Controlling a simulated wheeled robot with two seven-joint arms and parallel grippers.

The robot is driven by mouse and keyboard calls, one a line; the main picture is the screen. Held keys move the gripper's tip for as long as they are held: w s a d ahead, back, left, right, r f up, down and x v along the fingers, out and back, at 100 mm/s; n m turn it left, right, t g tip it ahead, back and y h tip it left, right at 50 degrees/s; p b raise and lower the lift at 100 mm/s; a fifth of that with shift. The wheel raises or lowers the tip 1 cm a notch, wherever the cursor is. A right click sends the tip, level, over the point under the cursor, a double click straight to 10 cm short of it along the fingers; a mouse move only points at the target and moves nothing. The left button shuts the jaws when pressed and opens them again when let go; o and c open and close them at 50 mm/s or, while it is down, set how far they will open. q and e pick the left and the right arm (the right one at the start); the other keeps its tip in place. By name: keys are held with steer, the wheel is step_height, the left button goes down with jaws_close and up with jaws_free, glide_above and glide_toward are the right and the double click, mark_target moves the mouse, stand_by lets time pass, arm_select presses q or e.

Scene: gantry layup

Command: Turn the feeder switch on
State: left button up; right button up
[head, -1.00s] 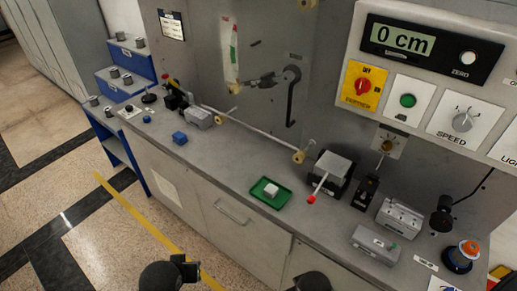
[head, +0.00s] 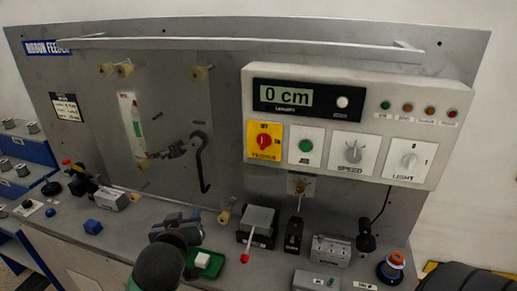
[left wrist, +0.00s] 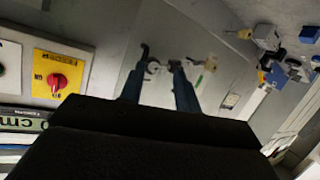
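The feeder switch (head: 264,141) is a red rotary knob on a yellow plate, at the left end of the white control panel (head: 453,100). It also shows at the left of the left wrist view (left wrist: 57,82). Its handle's exact angle is hard to read. My left gripper (head: 182,222) is over the counter, below and left of the switch, and not touching it. In the left wrist view its two fingers (left wrist: 159,88) stand apart with nothing between them. My right gripper is not in view.
A green button (head: 306,147), speed knob (head: 353,151) and light knob (head: 409,161) sit right of the switch. A display (head: 287,95) above reads 0 cm. Below stand a grey box with a red-tipped lever (head: 244,258) and a green tray (head: 212,270). A black crank (head: 201,160) is left.

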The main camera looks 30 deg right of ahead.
arm_select(q)
steer(key=s+d+r+m+h, duration=0.1)
steer(key=d+r+m+h, duration=0.2)
steer(key=d+r, duration=0.65)
steer(key=m+h, duration=0.3)
glide_toward(262, 144)
steer(key=w, duration=0.1)
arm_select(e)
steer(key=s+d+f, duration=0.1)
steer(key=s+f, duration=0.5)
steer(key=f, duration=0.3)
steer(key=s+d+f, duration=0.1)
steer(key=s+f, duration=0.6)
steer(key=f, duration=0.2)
arm_select(q)
steer(key=p+x, duration=0.3)
steer(key=x, duration=0.3)
steer(key=shift+d+r+p, duration=0.15)
steer(key=shift+d+p, duration=0.2)
steer(key=shift+d, duration=0.1)
steer(key=shift+w+d, duration=0.3)
steer(key=shift+d, duration=0.05)
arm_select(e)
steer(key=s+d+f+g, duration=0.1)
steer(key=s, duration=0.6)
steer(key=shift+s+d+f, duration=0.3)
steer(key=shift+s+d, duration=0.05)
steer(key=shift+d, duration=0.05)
arm_select(q)
steer(key=shift+c, duration=0.4)
